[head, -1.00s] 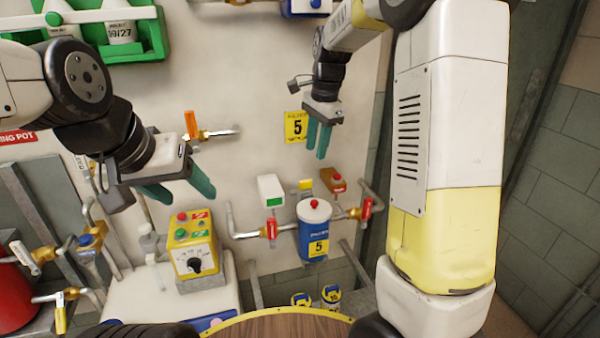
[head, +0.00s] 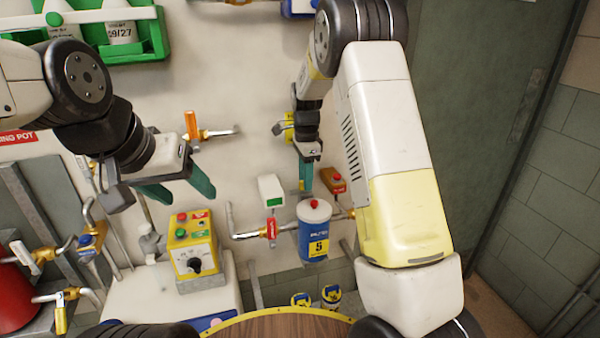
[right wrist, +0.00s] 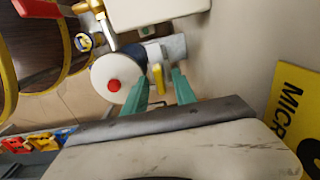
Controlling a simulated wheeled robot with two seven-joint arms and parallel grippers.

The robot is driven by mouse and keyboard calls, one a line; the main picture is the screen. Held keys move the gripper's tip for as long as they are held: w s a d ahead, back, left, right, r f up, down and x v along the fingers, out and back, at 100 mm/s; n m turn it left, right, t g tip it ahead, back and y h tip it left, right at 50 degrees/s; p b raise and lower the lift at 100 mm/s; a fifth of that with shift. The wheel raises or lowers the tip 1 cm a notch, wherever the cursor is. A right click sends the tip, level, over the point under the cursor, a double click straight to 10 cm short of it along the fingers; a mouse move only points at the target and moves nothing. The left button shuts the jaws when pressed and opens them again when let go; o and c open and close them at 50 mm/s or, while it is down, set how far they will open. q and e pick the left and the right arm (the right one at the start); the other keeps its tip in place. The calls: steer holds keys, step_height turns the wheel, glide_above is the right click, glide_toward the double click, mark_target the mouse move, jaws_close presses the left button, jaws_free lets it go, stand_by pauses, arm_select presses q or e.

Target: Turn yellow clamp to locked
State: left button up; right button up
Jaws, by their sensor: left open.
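The yellow clamp (right wrist: 158,78) is a small yellow lever beside the blue canister with a white lid and red knob. In the right wrist view it shows between the green fingertips of my right gripper (right wrist: 158,88), which are apart and do not visibly grip it. In the head view my right gripper (head: 305,178) points down just above the canister and largely hides the clamp. My left gripper (head: 180,190) is open and empty, in front of the wall above the yellow control box.
The blue canister (head: 314,232) stands between red-handled pipes. The yellow control box (head: 192,248) is at lower left. A round wooden table (head: 285,324) is at the bottom.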

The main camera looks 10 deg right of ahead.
steer(key=shift+f, duration=0.15)
jaws_close()
steer(key=shift+n, duration=0.3)
steer(key=n, duration=1.3)
steer(key=shift+n, duration=2.1)
